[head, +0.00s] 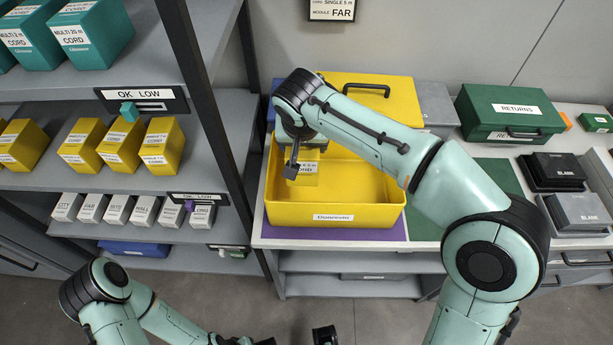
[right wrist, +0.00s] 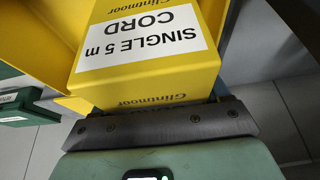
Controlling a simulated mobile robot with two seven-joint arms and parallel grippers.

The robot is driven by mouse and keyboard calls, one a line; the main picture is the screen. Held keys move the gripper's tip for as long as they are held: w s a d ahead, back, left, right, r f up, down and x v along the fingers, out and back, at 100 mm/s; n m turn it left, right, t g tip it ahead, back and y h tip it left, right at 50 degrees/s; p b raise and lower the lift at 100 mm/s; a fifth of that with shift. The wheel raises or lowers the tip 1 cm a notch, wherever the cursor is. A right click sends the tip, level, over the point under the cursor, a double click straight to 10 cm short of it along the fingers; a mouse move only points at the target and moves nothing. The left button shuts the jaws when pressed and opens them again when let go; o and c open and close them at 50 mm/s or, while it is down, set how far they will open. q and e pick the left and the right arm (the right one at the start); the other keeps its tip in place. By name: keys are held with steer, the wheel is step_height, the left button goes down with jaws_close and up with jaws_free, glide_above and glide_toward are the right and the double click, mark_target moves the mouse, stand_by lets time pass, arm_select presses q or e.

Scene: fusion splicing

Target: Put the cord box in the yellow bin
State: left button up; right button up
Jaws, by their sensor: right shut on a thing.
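The yellow cord box (head: 305,180), with a white label, is in my right gripper (head: 293,160) over the left part of the open yellow bin (head: 365,213). In the right wrist view the cord box (right wrist: 150,62) reads "SINGLE 5 m CORD" and its end meets the dark gripper edge (right wrist: 160,127). The right gripper is shut on it. The box overlaps the bin's interior in the head view; I cannot tell whether it touches the floor of the bin.
The bin stands on a purple mat (head: 395,230) on the bench. A yellow case (head: 375,95) is behind it. A green RETURNS case (head: 512,112) and dark BLANK boxes (head: 555,168) are to the right. Shelves (head: 215,140) with yellow, teal and white boxes stand close on the left.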

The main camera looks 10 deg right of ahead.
mark_target(302, 161)
steer(key=f, duration=0.5)
steer(key=f+b, duration=0.1)
steer(key=f, duration=0.5)
steer(key=shift+w+f, duration=0.2)
steer(key=shift+f, duration=0.05)
steer(key=shift+f+b, duration=0.1)
steer(key=shift+b, duration=0.3)
steer(key=o, duration=1.2)
steer(key=shift+c, duration=0.2)
steer(key=shift+r, duration=0.3)
steer(key=p+v, duration=0.1)
steer(key=v, duration=1)
steer(key=shift+s+r, duration=0.2)
steer(key=shift+r, duration=0.15)
